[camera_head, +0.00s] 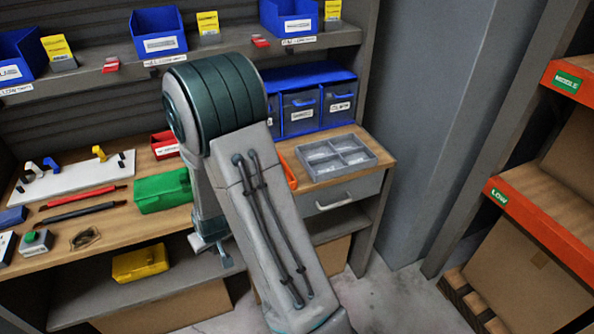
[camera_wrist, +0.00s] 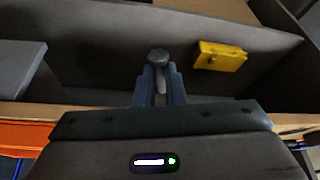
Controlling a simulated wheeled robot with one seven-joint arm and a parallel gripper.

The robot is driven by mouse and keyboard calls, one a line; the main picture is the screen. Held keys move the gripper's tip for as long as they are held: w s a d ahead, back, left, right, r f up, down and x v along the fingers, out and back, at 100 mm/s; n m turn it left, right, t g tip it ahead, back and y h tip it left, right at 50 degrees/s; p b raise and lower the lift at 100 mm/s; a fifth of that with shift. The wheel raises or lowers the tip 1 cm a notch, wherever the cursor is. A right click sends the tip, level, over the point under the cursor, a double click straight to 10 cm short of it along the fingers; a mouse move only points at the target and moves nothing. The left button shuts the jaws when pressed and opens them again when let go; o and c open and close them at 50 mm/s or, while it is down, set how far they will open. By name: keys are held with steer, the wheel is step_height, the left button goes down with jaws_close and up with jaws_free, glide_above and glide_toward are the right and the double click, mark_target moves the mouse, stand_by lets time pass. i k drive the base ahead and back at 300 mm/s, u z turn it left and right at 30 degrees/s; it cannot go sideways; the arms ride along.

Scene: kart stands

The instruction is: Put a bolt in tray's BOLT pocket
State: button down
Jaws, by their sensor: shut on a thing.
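My gripper (camera_head: 224,258) hangs in front of the workbench's front edge, below the bench top, in the head view. In the wrist view my gripper (camera_wrist: 160,88) is shut on a grey bolt (camera_wrist: 158,58). The bolt's round head sticks out past the fingertips and part of its shank shows between them. The grey tray (camera_head: 348,171) with several pockets lies on the right end of the bench, to the right of my gripper and apart from it. The labels in its pockets are too small to read, so I cannot tell which is the BOLT pocket.
A green bin (camera_head: 162,192) and red bin (camera_head: 164,145) stand left of my arm. An orange thing (camera_head: 288,171) lies beside the tray. Blue drawers (camera_head: 300,112) stand behind it. A yellow bin (camera_head: 140,263) is on the lower shelf. An orange-edged rack (camera_head: 540,222) stands right.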

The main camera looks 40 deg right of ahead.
mark_target(325, 170)
steer(key=u, duration=1.7)
steer(key=k, duration=1.35)
steer(key=z, duration=1.65)
steer(key=i, duration=0.45)
